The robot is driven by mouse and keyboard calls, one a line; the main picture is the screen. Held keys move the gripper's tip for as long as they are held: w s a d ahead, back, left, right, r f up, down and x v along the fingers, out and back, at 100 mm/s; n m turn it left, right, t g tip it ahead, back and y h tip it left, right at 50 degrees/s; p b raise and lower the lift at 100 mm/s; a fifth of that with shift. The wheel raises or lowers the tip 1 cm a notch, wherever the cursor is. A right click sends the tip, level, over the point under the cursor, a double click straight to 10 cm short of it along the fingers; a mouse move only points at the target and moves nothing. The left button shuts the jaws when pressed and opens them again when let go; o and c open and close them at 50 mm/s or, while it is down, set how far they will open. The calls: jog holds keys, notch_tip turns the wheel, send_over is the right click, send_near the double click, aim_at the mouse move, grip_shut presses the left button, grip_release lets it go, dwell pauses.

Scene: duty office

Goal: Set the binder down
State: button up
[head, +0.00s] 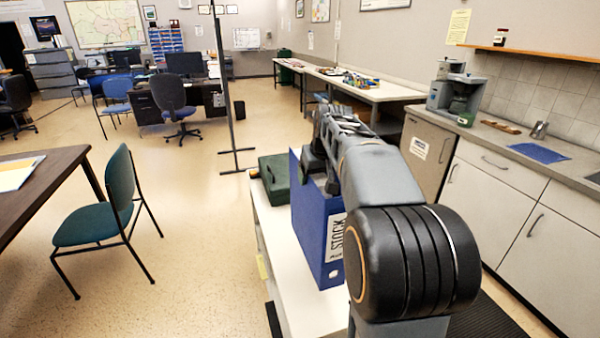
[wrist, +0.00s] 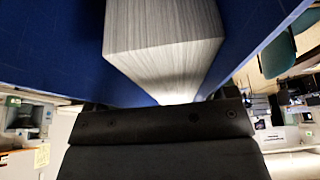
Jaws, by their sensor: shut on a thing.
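A blue binder (head: 312,225) with a white label reading "STOCK" stands upright over the white counter (head: 302,305) in front of me. In the head view I cannot tell whether its bottom edge touches the counter. My gripper (head: 322,165) is at the binder's top and shut on it; my arm hides part of the binder's right side. In the wrist view the binder's blue covers (wrist: 55,50) and its thick block of pages (wrist: 165,40) fill the upper middle, close against my gripper (wrist: 165,110).
A dark green case (head: 274,178) lies on the counter just beyond the binder. The counter's near left part is clear. A teal chair (head: 95,222) and a dark table (head: 40,190) stand to the left. A kitchen unit with a sink counter (head: 500,150) runs along the right.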

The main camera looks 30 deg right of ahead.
jog(key=s+d+f, duration=0.1)
jog(key=d+f, duration=0.6)
jog(key=f, duration=0.3)
jog(key=shift+s, duration=0.35)
jog(key=shift+d, duration=0.1)
jog(key=o, duration=1.8)
jog(key=shift+s+f, duration=0.1)
